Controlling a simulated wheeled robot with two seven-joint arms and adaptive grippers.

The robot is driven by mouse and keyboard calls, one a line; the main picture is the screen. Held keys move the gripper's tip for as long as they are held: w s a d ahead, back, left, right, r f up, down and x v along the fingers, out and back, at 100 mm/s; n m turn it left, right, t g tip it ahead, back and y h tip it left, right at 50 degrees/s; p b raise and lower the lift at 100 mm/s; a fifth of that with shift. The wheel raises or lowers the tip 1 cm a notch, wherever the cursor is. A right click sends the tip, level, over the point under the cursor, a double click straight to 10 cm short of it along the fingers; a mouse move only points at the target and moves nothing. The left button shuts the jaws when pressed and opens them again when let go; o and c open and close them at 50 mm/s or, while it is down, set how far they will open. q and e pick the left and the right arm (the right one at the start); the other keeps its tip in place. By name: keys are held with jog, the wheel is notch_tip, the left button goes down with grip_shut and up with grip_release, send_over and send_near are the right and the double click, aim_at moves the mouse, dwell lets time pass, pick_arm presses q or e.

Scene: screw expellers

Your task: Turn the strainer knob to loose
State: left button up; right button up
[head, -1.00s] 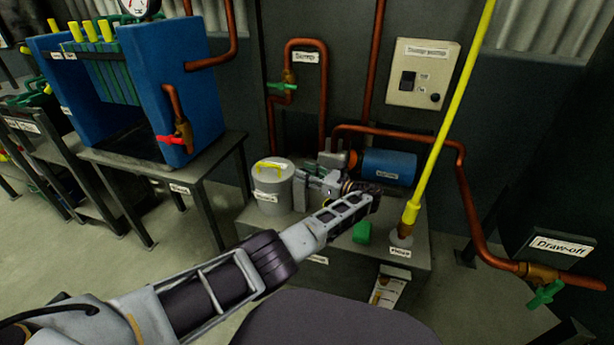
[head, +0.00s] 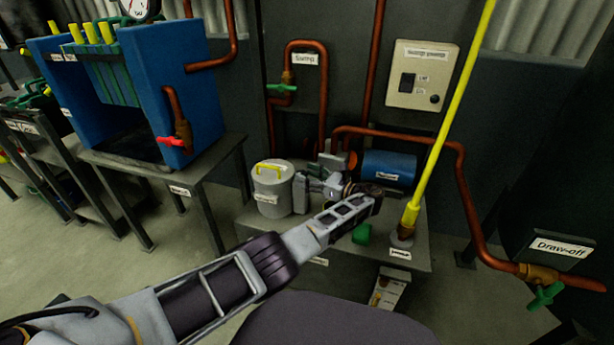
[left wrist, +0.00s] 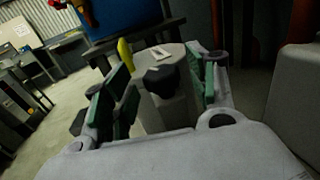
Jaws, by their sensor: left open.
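The strainer is a grey canister (head: 272,190) with a yellow handle on its lid, standing on the bench in the head view. It also shows in the left wrist view (left wrist: 175,55). A black knob (left wrist: 162,80) sticks out from its side toward my wrist camera. My left gripper (head: 304,190) is beside the canister's right side. In the left wrist view my left gripper (left wrist: 160,88) is open, its green-padded fingers on either side of the knob. I cannot tell whether they touch it. The knob is hidden in the head view. My right gripper is out of view.
A blue motor (head: 388,167) and copper pipes stand behind my left gripper. A blue press (head: 175,85) stands at the left.

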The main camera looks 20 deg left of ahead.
pick_arm(q)
jog(key=v, duration=0.7)
dwell(0.3)
dwell(0.5)
